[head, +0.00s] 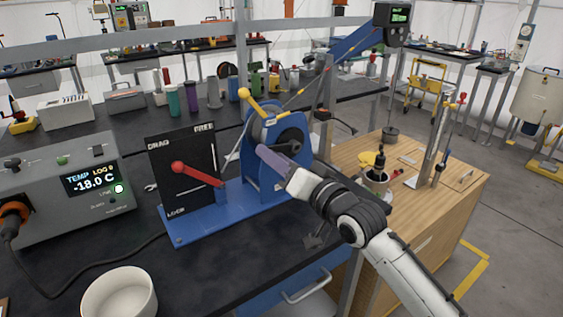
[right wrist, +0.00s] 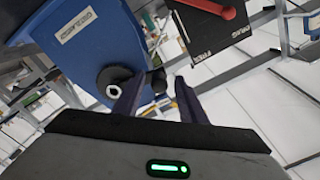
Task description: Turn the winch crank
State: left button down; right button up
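The blue winch (head: 262,178) stands on a blue base on the dark bench. A yellow bar with a ball end (head: 245,94), which looks like a crank or lever, slants across the top of its drum. My right gripper (head: 262,153) is at the winch's near right side, its purple fingers pointing toward it. In the right wrist view the two fingers (right wrist: 155,88) are spread with a gap between them. A black hub with a pale nut (right wrist: 112,89) lies just left of them. A dark knob-like piece (right wrist: 158,78) shows between or behind the tips; contact is unclear. My left gripper is out of view.
A black panel (head: 168,150) marked DRAG, FREE and LOCK carries a red lever (head: 198,173) left of the winch. A temperature box (head: 55,195) and a white bowl (head: 120,292) are further left. A wooden cabinet (head: 440,205) with a cup stands right.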

jog(key=v, duration=1)
jog(key=shift+b, duration=0.4)
jog(key=shift+d, duration=0.1)
dwell(0.6)
jog(key=shift+w+a+n+b, duration=0.65)
jog(key=shift+w+a+n, duration=0.6)
jog(key=shift+n, duration=0.6)
jog(key=shift+w+a+n+b, duration=0.65)
jog(key=shift+w+a+n, duration=0.25)
jog(key=shift+w+n, duration=0.75)
jog(key=shift+w+a+n+b, duration=0.65)
jog(key=shift+w+a+n, duration=0.55)
jog(key=shift+n, duration=0.8)
jog(key=shift+d, duration=0.15)
jog(key=shift+c, duration=0.5)
